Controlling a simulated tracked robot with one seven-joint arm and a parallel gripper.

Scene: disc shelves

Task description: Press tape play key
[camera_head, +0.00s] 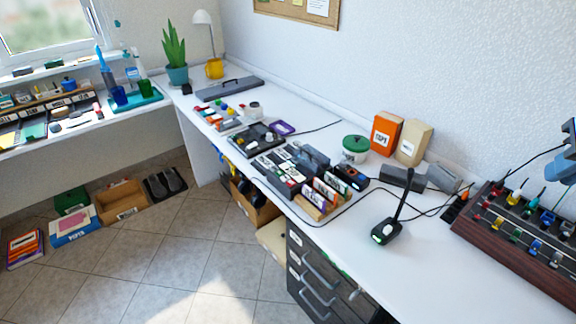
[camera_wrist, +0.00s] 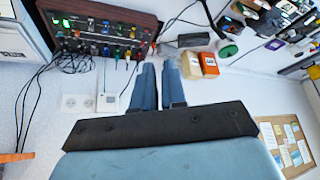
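I cannot tell for sure which device is the tape player, and no play key can be made out. A low dark device (camera_head: 256,138) with small parts on top lies mid-table in the head view. A small black box (camera_head: 350,178) stands nearer, beside the rows of cases. My gripper shows in the wrist view (camera_wrist: 159,72) as two blue fingers with a narrow gap and nothing between them. In the head view only a blue part of it shows at the right edge, above the table and well apart from both devices.
A wooden-sided panel with colored knobs (camera_head: 520,228) fills the near right table. A black stand device (camera_head: 386,232) with a thin upright stands left of it. An orange box (camera_head: 385,133), a tan box (camera_head: 412,142) and a green-lidded tub (camera_head: 355,148) stand near the wall.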

